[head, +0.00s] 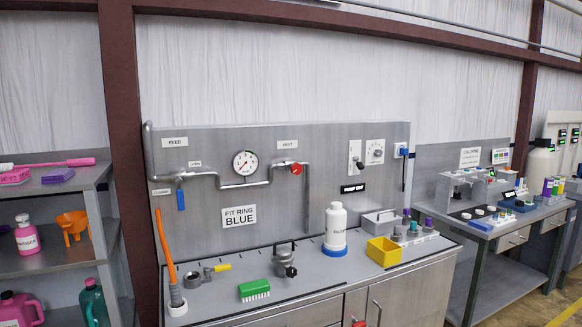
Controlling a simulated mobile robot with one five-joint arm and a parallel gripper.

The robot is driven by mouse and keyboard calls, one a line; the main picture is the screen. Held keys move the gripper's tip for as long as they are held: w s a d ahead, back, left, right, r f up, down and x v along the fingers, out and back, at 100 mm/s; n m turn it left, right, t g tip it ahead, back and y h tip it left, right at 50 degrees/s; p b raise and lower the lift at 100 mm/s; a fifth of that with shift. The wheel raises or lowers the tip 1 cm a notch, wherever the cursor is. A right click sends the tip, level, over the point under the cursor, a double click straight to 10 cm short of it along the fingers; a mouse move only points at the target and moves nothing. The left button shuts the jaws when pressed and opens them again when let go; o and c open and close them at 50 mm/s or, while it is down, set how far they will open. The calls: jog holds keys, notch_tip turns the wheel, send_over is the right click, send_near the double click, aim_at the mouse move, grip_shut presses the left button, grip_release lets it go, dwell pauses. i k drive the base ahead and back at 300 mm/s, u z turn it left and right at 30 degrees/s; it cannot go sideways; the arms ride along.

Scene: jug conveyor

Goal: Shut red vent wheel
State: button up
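Whether the valve is open or shut cannot be told at this size. My gripper does not show in the head view.
A round gauge (245,163) and a blue lever (181,199) are on the same pipe run. Shelves stand left.

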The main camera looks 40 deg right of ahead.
aim_at(296, 169)
jog(key=i, duration=0.85)
jog(key=z, duration=0.05)
